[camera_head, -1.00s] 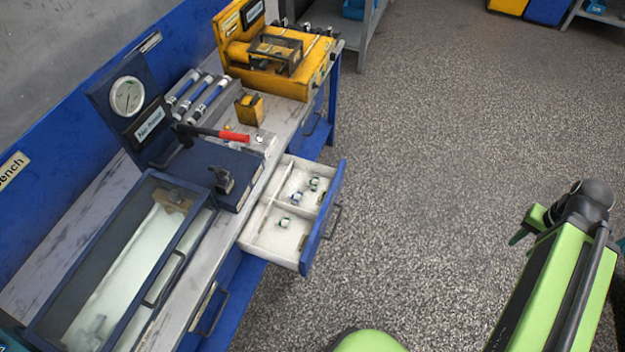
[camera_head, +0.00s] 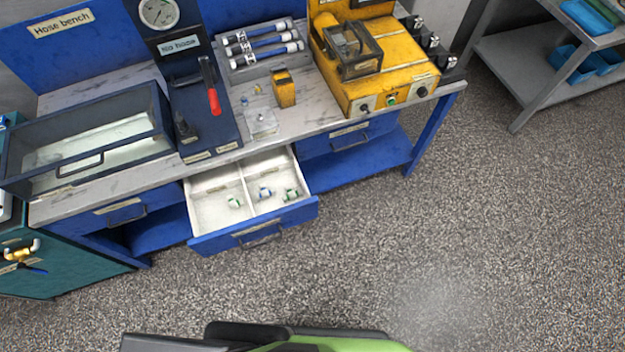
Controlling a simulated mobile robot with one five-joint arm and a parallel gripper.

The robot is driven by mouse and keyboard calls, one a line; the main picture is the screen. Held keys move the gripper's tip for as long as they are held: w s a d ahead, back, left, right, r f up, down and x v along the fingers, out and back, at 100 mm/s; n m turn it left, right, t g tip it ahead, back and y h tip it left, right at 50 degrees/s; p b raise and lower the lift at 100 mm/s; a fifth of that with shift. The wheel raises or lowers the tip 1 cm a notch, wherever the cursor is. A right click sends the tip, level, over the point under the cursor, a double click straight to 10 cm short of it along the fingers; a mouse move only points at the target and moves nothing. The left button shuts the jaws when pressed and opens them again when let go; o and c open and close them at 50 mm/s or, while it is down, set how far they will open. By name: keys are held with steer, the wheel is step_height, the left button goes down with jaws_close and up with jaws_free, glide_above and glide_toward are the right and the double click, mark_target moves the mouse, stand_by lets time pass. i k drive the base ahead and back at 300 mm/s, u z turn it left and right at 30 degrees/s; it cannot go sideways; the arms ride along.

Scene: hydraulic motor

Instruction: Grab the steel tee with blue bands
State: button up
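The open drawer (camera_head: 208,246) of the blue bench holds several small steel fittings. The fitting with blue bands (camera_head: 265,193) lies in the right compartment, near the divider. A fitting with green bands (camera_head: 290,195) lies to its right in the same compartment. Another with green bands (camera_head: 234,202) lies in the left compartment. The fittings are too small to tell their exact shapes. Green and black parts of my own body show at the bottom edge; my gripper is not in view.
On the bench stand a lidded glass-topped case (camera_head: 85,140), a gauge stand with a red-handled lever (camera_head: 212,100) and a yellow machine (camera_head: 375,60). A teal cabinet (camera_head: 60,262) is at the left, a grey shelf (camera_head: 515,60) at the right. The floor before the drawer is clear.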

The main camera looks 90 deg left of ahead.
mark_target(264, 193)
steer(key=u, duration=0.05)
steer(key=i, duration=0.35)
steer(key=u, duration=1.45)
steer(key=k, duration=0.2)
steer(key=u, duration=3.6)
steer(key=k, duration=0.1)
steer(key=u, duration=0.05)
steer(key=i, duration=1)
steer(key=u, duration=0.35)
